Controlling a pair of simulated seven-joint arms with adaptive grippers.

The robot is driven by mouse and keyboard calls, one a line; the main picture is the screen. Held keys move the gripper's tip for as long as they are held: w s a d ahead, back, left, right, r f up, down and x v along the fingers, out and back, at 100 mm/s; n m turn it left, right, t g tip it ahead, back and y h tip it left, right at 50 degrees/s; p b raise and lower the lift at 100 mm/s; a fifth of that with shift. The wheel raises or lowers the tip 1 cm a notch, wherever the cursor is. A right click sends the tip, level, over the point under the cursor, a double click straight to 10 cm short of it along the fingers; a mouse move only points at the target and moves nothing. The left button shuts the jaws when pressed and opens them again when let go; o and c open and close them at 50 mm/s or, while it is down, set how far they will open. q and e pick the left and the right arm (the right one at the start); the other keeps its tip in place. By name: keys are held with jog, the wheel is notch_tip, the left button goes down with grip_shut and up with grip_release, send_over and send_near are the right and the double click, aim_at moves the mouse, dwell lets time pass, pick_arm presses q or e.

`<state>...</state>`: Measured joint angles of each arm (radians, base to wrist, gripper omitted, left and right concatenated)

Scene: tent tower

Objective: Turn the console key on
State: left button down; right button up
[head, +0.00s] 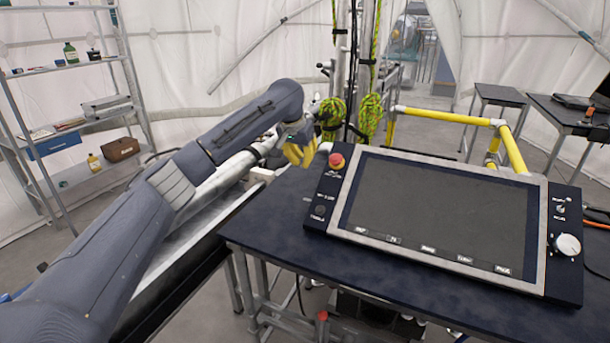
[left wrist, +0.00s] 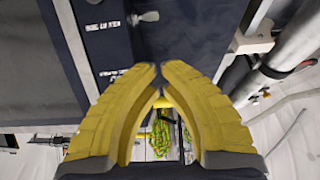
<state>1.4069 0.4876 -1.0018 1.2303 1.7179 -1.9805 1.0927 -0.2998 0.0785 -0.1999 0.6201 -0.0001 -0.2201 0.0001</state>
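The console (head: 440,206) is a dark slab with a large blank screen, lying on a table. Its left strip carries a red button (head: 337,160) and, below it, a small dark round fitting (head: 321,197). Its right strip carries a small metal switch (head: 560,208) and a white knob (head: 567,246). I cannot tell which small fitting is the key. My left gripper (head: 300,152) has yellow fingers and is beyond the console's upper-left corner, apart from it. In the left wrist view its fingertips (left wrist: 158,68) nearly meet, with nothing between them. My right gripper is not in view.
The dark table (head: 270,228) has bare room left of the console. A yellow rail (head: 440,115) runs behind it. Green ropes (head: 370,114) hang beyond the left gripper. Shelves (head: 70,125) stand at left, another table (head: 570,118) at right.

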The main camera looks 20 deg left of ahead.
pick_arm(q)
send_over(309, 200)
jog(key=w+a, duration=0.1)
jog(key=w, duration=0.2)
jog(key=f, duration=0.9)
jog(key=shift+s+a, duration=0.1)
jog(key=shift+a, duration=0.1)
jog(key=shift+s+a+f, duration=0.1)
jog(key=shift+s+f, duration=0.15)
jog(key=shift+f, duration=0.2)
jog(key=shift+s+f, duration=0.2)
jog(key=shift+f, duration=0.25)
jog(key=shift+s+f, duration=0.25)
jog(key=shift+f, duration=0.5)
